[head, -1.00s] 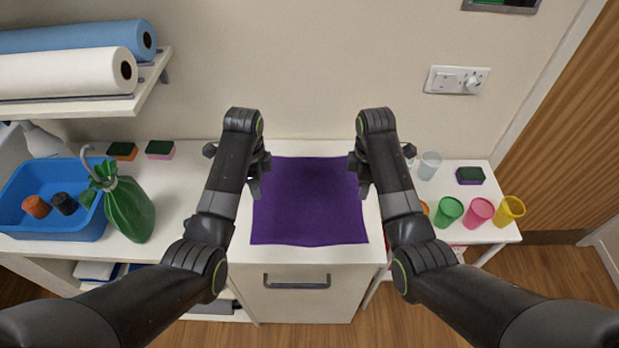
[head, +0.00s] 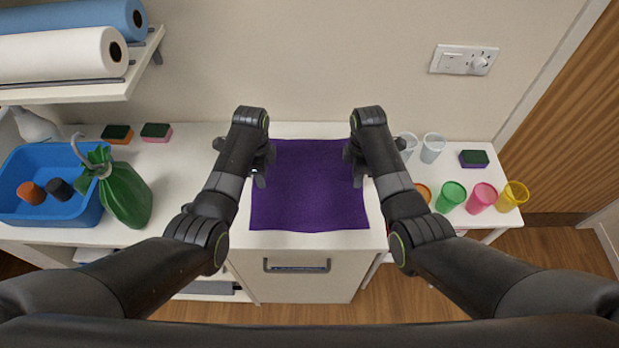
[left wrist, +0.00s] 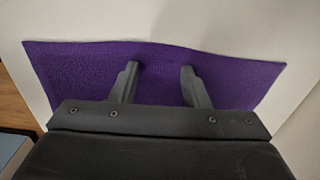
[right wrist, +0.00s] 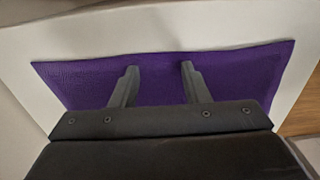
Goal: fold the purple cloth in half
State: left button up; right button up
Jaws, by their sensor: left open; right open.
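The purple cloth (head: 308,190) lies flat and spread out on the white cabinet top in the head view. My left gripper (head: 259,178) is over the cloth's left edge, toward the back. My right gripper (head: 359,178) is over its right edge at a similar depth. In the left wrist view the cloth (left wrist: 85,72) spreads beyond two parted fingers (left wrist: 160,68). In the right wrist view the cloth (right wrist: 80,82) also lies beyond two parted fingers (right wrist: 158,70). Both grippers are open and hold nothing. Whether the fingertips touch the cloth I cannot tell.
A blue basin (head: 50,215) and a green bag (head: 126,196) stand on the left counter. Several cups, including a green one (head: 451,197), and a sponge (head: 474,159) stand on the right table. A shelf with paper rolls (head: 65,55) hangs at upper left.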

pick_arm(q)
jog(key=shift+s+r, duration=0.1)
pick_arm(e)
jog(key=shift+s+r, duration=0.1)
pick_arm(q)
jog(key=shift+f, duration=0.2)
jog(key=shift+c, duration=0.2)
pick_arm(e)
jog(key=shift+f, duration=0.2)
jog(key=shift+c, duration=0.2)
pick_arm(q)
grip_shut()
pick_arm(e)
grip_shut()
pick_arm(q)
jog(key=shift+r, duration=0.1)
pick_arm(e)
jog(key=shift+r, duration=0.1)
